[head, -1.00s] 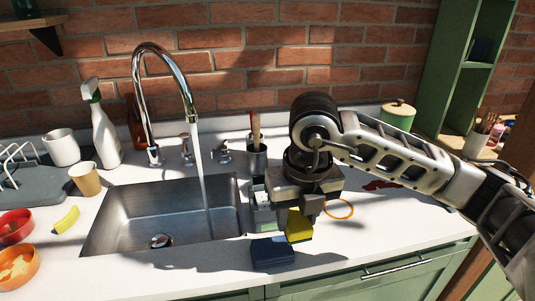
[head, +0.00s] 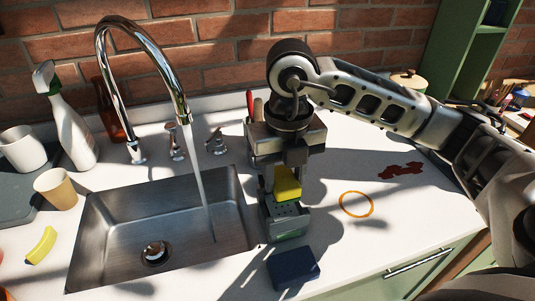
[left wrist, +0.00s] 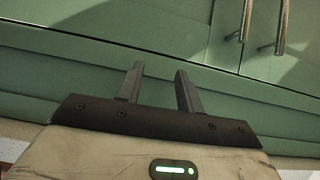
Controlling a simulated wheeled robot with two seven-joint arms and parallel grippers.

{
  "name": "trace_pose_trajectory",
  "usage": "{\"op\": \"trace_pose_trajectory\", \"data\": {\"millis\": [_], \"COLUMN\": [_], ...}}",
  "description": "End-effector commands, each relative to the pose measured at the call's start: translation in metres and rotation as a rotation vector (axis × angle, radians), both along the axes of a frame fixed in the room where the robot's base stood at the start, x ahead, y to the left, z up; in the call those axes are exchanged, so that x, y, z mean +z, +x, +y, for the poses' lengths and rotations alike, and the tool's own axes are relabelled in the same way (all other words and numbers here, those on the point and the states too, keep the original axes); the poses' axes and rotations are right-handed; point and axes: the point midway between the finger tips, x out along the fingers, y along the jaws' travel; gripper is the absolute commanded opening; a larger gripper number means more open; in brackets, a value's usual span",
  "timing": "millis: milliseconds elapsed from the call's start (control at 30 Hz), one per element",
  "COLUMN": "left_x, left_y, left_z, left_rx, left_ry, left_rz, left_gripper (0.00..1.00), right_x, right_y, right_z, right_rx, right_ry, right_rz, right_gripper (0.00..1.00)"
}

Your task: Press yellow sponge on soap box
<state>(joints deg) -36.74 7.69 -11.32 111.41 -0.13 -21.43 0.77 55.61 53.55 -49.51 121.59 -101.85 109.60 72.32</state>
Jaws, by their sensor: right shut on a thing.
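My right gripper (head: 282,178) is shut on the yellow sponge (head: 287,184) and points down over the soap box (head: 285,224). The soap box is a grey-green box with holes in its top, standing on the counter just right of the sink. The sponge is over the box's top, at its back part; I cannot tell whether it touches. The jaws partly hide the sponge. My left gripper (left wrist: 158,85) shows only in the left wrist view, open and empty in front of green cabinet doors.
A dark blue sponge (head: 293,267) lies in front of the soap box. The sink (head: 100,245) with running water (head: 203,185) is at left. An orange ring (head: 356,204) and a dark red stain (head: 401,171) are on the counter at right. A yellow piece (head: 42,246) lies far left.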

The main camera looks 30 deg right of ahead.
Motion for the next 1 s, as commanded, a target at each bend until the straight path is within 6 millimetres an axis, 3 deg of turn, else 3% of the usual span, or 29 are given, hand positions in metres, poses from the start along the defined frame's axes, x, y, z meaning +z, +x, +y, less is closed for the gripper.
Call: {"op": "trace_pose_trajectory", "data": {"millis": [267,700,1000], "left_x": [-0.002,-0.01,-0.007], "left_y": [-0.004,-0.007,-0.004], "left_z": [0.0,-0.001,-0.003], "left_rx": [0.0,-0.001,-0.003], "left_ry": [0.0,-0.001,-0.005], "left_rz": [0.009,0.019,0.01], "left_gripper": [0.36,0.36,0.36], "right_x": [-0.009,-0.044,-0.047], "right_y": [0.0,-0.001,0.0], "right_z": [0.0,0.0,0.0], "right_rx": [0.0,0.0,0.0], "right_ry": [-0.001,-0.001,0.0], "right_rz": [0.002,0.002,0.0], "right_gripper": [0.11,0.11,0.11]}}
